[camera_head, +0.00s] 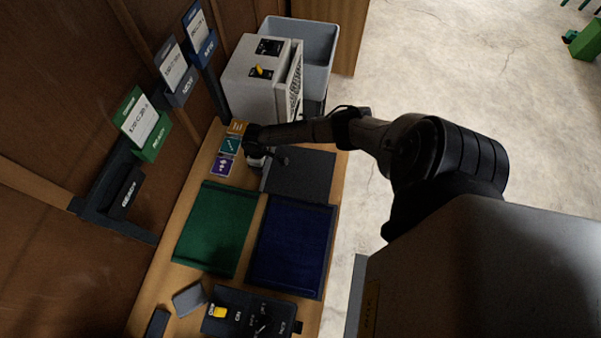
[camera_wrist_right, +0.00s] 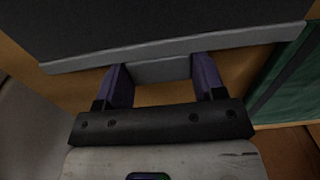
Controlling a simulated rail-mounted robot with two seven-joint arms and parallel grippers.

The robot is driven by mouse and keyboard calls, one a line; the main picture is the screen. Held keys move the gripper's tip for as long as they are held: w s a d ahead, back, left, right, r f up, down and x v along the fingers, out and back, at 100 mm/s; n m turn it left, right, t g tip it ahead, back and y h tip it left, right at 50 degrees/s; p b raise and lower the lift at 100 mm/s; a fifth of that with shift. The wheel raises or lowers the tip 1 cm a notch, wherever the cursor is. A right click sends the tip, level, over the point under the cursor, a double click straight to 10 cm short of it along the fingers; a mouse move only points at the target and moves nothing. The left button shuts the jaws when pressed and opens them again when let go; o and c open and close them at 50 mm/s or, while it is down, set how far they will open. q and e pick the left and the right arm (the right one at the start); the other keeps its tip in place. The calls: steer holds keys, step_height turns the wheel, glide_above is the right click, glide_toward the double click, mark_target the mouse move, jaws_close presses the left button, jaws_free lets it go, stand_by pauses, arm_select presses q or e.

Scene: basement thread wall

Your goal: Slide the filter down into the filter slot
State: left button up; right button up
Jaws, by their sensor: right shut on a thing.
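My right gripper (camera_head: 257,156) reaches in from the right to the far end of the bench; its tips are mostly hidden in the head view. In the right wrist view my right gripper (camera_wrist_right: 162,80) has its two purple fingers either side of a grey raised part on the edge of a dark flat panel (camera_wrist_right: 150,25), shut on it. This panel seems to be the filter; it looks like the dark grey rectangle (camera_head: 303,174) lying beside the gripper. A pale box (camera_head: 254,82) with a yellow switch and a slatted side stands beyond. I cannot make out the filter slot. My left gripper is out of view.
A green mat (camera_head: 214,229) and a blue mat (camera_head: 292,246) lie nearer on the wooden bench. Small coloured cards (camera_head: 223,166) lie along the wall edge. A black switch panel (camera_head: 252,313) is at the front. A grey bin (camera_head: 318,50) stands behind the box.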

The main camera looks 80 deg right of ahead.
step_height(320, 180, up, 2)
steer(key=shift+w+d+r+p, duration=0.1)
steer(key=shift+w+p, duration=0.05)
steer(key=shift+p, duration=0.65)
steer(key=shift+r+p, duration=1.5)
steer(key=shift+p, duration=0.05)
